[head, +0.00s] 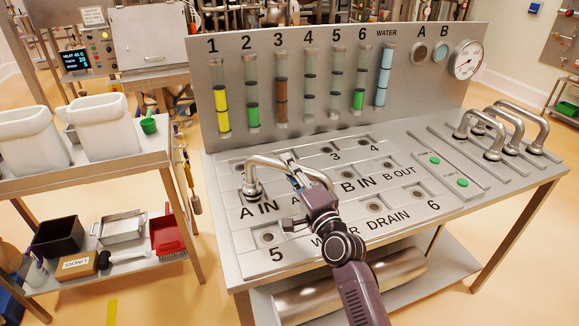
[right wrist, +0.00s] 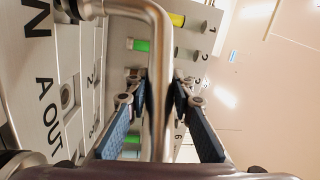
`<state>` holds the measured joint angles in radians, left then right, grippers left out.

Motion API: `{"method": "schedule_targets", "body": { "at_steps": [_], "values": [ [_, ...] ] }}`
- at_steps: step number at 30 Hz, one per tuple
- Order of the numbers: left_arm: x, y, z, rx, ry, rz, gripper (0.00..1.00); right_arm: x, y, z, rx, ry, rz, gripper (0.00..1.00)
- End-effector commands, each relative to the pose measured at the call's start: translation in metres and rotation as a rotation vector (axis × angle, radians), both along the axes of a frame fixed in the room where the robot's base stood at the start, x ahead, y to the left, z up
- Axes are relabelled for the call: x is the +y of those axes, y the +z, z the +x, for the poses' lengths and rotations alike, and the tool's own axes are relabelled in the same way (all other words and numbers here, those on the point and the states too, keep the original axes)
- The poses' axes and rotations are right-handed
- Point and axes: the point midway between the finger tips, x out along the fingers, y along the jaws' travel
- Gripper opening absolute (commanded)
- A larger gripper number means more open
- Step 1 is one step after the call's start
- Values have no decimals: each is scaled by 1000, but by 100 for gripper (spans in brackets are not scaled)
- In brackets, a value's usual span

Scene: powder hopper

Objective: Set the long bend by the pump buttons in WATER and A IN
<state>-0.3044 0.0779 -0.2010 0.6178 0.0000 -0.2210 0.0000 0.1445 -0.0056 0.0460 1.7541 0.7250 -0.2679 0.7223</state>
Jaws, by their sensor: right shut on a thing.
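A bent steel pipe, the long bend (head: 268,161), is between the fingers of my right gripper (head: 293,180), which is shut on it. The pipe also runs between the two blue fingers in the right wrist view (right wrist: 159,95). Its left leg points down, with its end (head: 252,192) over the panel just above the A IN label (head: 258,210). I cannot tell whether that end touches a port. Its other end is partly hidden by my gripper. The WATER label (head: 330,245) is partly covered by my right arm. Two green pump buttons (head: 435,160) (head: 462,182) are to the right. My left gripper is not in view.
Several other bends (head: 508,132) stand on rails at the right of the table. An upright board with coloured sight tubes (head: 283,90) and a gauge (head: 466,60) rises behind the panel. A side table with white bins (head: 105,127) stands at left.

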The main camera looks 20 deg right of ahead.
Motion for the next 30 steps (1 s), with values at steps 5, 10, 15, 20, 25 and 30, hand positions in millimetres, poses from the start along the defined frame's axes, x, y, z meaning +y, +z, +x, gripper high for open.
{"method": "schedule_targets", "body": {
  "at_steps": [5,10,15,20,25,30],
  "values": [
    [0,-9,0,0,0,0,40,0,-7,0,-7,-1,1,0],
    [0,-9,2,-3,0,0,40,0,-8,0,-7,-1,2,0],
    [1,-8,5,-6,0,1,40,0,-7,0,-7,-1,2,23],
    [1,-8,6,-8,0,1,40,0,-8,0,-5,-1,2,40],
    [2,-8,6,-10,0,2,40,0,-10,0,-3,0,1,42],
    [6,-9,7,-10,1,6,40,0,-14,-2,5,1,0,42]
  ]
}}
